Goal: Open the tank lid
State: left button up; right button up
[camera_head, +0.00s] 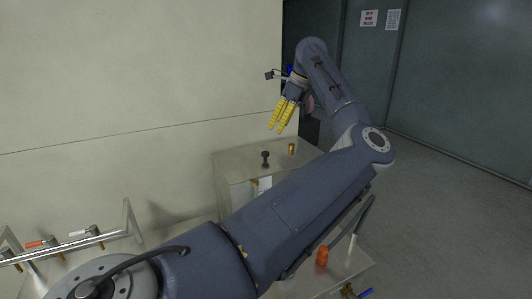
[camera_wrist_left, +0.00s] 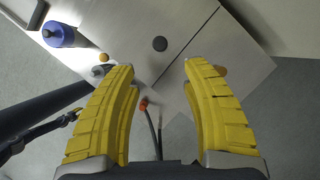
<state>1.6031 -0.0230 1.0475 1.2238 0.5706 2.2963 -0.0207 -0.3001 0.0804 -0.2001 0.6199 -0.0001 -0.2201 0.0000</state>
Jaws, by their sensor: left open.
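The tank (camera_head: 230,185) is a metal box against the pale wall, in the middle of the head view. Its flat metal top, the lid (camera_head: 232,161), lies flat and looks closed. A black knob (camera_head: 265,158) stands on it; in the left wrist view the knob (camera_wrist_left: 160,43) shows as a dark disc on the metal top (camera_wrist_left: 125,30). My left gripper (camera_head: 276,130) has yellow fingers pointing down, above the tank and apart from the knob. In the left wrist view the gripper (camera_wrist_left: 160,66) is open and empty, with the knob just beyond its fingertips. My right gripper is not in view.
A brass fitting (camera_head: 291,148) stands on the top near the knob. A blue cylinder (camera_wrist_left: 58,35) stands at the upper left of the wrist view. Metal rails (camera_head: 130,220) and valve handles (camera_head: 87,232) are at the lower left. Open floor (camera_head: 450,210) lies to the right.

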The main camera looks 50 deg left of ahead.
aim_at(265, 152)
pick_arm(q)
jog(key=x, duration=1.2)
jog(key=shift+s+a+f, duration=0.1)
jog(key=shift+f, duration=0.1)
jog(key=shift+c, duration=0.5)
grip_shut()
